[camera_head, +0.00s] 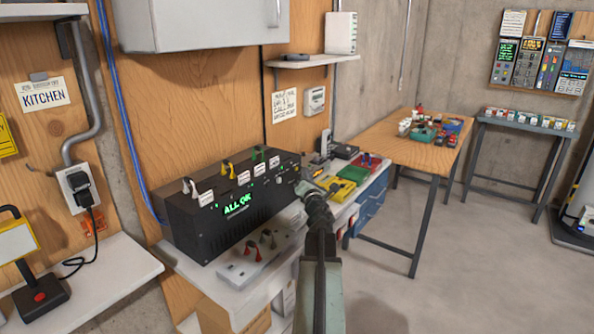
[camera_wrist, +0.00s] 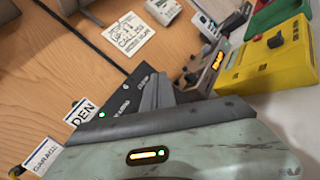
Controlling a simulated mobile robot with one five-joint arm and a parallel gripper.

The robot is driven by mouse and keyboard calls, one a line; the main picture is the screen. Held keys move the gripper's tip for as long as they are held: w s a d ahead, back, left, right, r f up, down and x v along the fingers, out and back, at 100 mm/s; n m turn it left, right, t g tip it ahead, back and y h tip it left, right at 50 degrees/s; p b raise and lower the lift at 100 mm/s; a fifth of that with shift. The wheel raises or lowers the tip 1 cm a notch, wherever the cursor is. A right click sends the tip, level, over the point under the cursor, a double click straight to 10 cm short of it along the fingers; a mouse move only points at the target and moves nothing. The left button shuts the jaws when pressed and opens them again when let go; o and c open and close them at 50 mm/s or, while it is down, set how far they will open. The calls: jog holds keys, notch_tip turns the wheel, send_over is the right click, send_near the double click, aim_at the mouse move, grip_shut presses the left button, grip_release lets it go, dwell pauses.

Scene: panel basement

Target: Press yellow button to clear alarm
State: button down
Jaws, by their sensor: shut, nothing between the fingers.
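A black alarm panel (camera_head: 225,215) stands on the white bench, with a row of labelled switches along its top. Its green display (camera_head: 238,205) reads "ALL OK". My gripper (camera_head: 306,187) is shut and empty at the panel's right end, in front of its right part. In the wrist view my gripper (camera_wrist: 157,92) is over the panel's edge, beside the DEN label (camera_wrist: 84,111); I cannot tell whether it touches anything. I cannot make out a yellow button in either view; my gripper and arm hide part of the panel's right end.
A yellow box (camera_head: 340,190) with a dark knob lies right of the gripper, and also shows in the wrist view (camera_wrist: 285,58). A white strip with red and grey levers (camera_head: 250,262) lies before the panel.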

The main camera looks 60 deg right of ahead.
jog(key=s, duration=0.4)
jog(key=shift+s, duration=0.3)
dwell(0.6)
